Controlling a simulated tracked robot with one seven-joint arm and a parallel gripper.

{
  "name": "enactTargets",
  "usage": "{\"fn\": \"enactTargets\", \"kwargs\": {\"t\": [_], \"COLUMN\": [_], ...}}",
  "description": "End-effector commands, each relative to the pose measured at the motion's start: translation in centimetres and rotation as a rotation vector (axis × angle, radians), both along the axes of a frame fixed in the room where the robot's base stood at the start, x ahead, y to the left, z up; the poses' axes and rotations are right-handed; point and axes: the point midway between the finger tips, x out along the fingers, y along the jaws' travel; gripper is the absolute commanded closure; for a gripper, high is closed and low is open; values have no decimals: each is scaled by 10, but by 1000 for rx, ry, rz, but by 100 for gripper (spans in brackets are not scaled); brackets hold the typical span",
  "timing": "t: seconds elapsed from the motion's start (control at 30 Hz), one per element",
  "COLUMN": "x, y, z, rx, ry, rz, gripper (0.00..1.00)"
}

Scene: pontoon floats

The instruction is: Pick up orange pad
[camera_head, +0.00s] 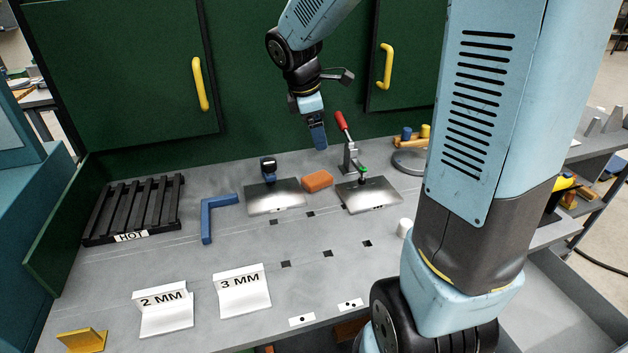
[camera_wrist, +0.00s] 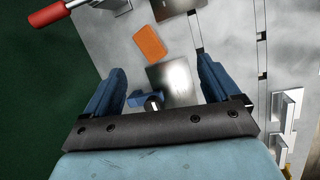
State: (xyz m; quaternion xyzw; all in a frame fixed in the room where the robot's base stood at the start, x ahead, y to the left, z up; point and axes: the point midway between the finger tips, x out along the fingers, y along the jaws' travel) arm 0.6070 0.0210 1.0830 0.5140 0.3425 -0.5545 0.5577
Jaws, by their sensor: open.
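The orange pad (camera_head: 317,181) lies flat on the grey table, between two metal plates. In the wrist view the orange pad (camera_wrist: 150,43) is ahead of my fingers, in the upper middle. My gripper (camera_head: 317,135) hangs above the back of the table, over the area of the pad, and does not touch it. In the wrist view my gripper (camera_wrist: 162,85) shows two blue fingers spread apart with nothing between them at their level.
The left metal plate (camera_head: 275,197) has a blue and black tool (camera_head: 268,168) at its back edge. A red-handled clamp (camera_head: 346,140) stands by the right metal plate (camera_head: 369,195). A blue angle (camera_head: 214,214) and a black rack (camera_head: 133,207) are on the left.

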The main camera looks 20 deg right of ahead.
Motion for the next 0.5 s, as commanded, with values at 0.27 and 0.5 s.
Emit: {"fn": "enactTargets", "kwargs": {"t": [0.27,0.5], "x": [45,59], "y": [13,16], "z": [-48,-66], "rx": [-55,-68], "ry": [144,190], "rz": [304,413], "gripper": [11,11]}}
